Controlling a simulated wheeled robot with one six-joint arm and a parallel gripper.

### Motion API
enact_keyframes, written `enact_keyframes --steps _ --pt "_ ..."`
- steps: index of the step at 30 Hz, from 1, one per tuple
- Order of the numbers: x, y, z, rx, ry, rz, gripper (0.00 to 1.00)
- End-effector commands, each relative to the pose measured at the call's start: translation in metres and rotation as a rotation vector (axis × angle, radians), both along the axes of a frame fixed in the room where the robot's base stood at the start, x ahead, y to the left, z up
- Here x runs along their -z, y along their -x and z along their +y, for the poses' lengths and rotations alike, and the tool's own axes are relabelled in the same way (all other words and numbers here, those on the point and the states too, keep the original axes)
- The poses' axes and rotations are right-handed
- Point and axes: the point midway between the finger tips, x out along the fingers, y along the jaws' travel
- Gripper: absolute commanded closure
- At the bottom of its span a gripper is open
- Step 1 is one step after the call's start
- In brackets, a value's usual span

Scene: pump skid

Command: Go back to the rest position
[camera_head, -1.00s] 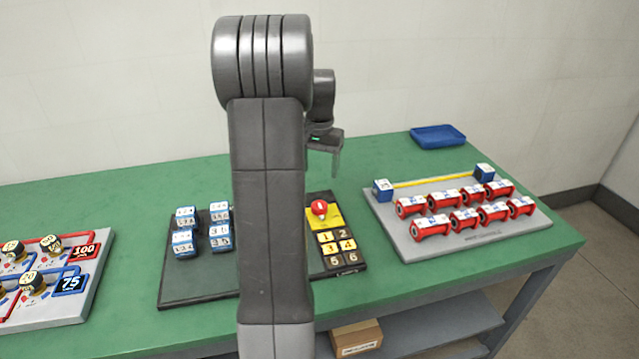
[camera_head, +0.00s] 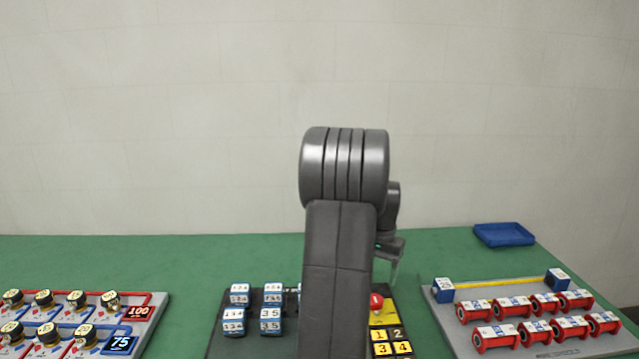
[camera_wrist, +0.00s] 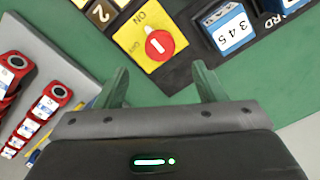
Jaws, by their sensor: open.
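My gripper (camera_wrist: 160,88) is open and empty in the wrist view, its two fingers apart over the green table. Beyond the fingers there is a red knob (camera_wrist: 159,44) on a yellow plate (camera_wrist: 136,30). In the head view my gripper (camera_head: 392,262) shows small and partly hidden behind my arm, above the table. The red knob (camera_head: 377,301) is just below it there, next to yellow number keys (camera_head: 390,342). My arm stands raised and bent in the middle of the head view.
A dark board (camera_head: 226,318) carries blue-and-white blocks (camera_head: 271,321), partly hidden by my arm.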

Motion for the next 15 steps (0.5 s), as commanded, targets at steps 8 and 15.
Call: enact_keyframes --steps 8,15 --pt "0.053 0.001 0.000 -0.001 -0.001 0.003 0.36" --pt "0.078 0.000 0.000 -0.001 -0.001 0.001 0.36"
